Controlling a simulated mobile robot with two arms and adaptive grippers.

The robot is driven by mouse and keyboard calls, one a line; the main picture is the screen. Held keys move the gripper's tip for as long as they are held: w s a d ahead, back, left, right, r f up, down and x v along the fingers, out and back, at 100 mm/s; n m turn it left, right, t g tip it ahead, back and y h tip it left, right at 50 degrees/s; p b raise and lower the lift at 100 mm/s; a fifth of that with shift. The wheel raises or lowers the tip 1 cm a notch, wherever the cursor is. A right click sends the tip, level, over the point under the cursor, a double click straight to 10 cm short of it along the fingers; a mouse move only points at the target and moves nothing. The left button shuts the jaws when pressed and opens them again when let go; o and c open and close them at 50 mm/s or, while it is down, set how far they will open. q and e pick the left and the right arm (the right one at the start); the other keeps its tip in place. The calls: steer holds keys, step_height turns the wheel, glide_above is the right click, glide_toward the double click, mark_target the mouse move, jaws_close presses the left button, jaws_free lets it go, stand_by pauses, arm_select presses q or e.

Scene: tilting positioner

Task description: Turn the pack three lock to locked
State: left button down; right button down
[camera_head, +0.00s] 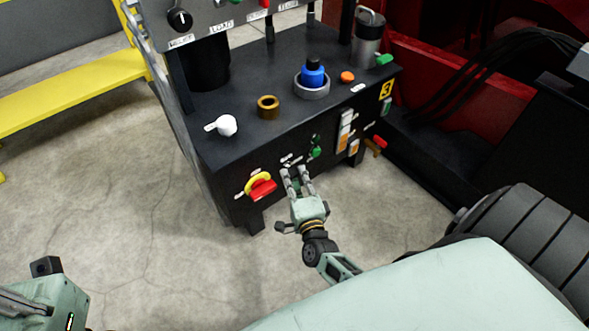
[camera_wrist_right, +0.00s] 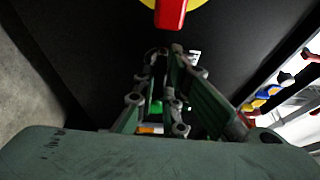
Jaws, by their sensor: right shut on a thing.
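The black cabinet (camera_head: 225,160) carries a yellow label "3" on its front. My right gripper (camera_head: 294,168) reaches up to that front, between a red handle on a yellow disc (camera_head: 260,187) and a green knob (camera_head: 315,152). It is shut on a small part, taken as the pack three lock; its fingertips hide most of it and its turned position cannot be read. In the right wrist view the fingertips (camera_wrist_right: 168,52) meet at the dark panel, below the red handle (camera_wrist_right: 172,12). Part of my left gripper (camera_head: 45,290) shows at the lower left; its fingertips are out of frame.
On the cabinet top are a white lever knob (camera_head: 222,125), a brass ring (camera_head: 268,107), a blue knob (camera_head: 313,73) and an orange button (camera_head: 347,77). A red-handled lever (camera_head: 378,143) sticks out at the front's right. The floor left of the cabinet is clear.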

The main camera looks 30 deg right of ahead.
steer(key=c, duration=1.8)
jaws_free()
steer(key=v, duration=1.2)
steer(key=shift+r, duration=0.1)
